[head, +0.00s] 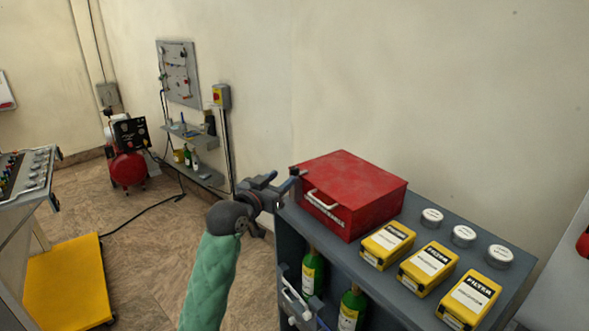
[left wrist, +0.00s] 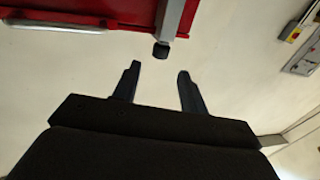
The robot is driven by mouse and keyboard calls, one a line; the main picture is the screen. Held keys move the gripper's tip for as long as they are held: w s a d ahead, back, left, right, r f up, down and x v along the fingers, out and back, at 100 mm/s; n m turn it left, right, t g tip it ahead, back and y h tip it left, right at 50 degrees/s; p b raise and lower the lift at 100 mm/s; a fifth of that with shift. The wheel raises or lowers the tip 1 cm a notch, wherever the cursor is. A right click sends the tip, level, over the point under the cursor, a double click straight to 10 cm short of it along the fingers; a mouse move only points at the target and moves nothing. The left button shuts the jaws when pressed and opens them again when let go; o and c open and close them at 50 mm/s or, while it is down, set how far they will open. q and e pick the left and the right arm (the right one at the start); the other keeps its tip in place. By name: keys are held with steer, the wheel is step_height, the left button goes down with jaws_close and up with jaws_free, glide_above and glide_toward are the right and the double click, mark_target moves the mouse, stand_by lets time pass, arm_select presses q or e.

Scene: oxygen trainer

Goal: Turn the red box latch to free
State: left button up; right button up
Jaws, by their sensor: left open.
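The red box (head: 360,189) sits shut on top of the grey cabinet, with a white handle on its front. In the left wrist view the red box (left wrist: 110,10) shows at the top edge. A grey lever with a black tip, which looks like the latch (left wrist: 170,22), sticks out from it. My left gripper (head: 284,187) is beside the box's left front corner. In the left wrist view my left gripper (left wrist: 159,70) is open and empty, and the lever's black tip is just beyond the fingertips, apart from them. My right gripper is not in view.
Several yellow filter boxes (head: 428,268) and round white-topped tins (head: 464,235) stand on the cabinet (head: 522,254) right of the red box. Green bottles (head: 312,272) stand on its shelf. A red compressor (head: 127,166) and wall panel (head: 179,73) are farther back.

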mark_target(292, 171)
arm_select(q)
steer(key=shift+p+x, duration=2.1)
steer(key=shift+x, duration=1.8)
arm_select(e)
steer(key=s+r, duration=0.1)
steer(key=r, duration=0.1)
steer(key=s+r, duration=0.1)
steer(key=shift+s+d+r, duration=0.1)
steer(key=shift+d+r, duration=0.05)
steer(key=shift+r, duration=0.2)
arm_select(q)
steer(key=c, duration=0.9)
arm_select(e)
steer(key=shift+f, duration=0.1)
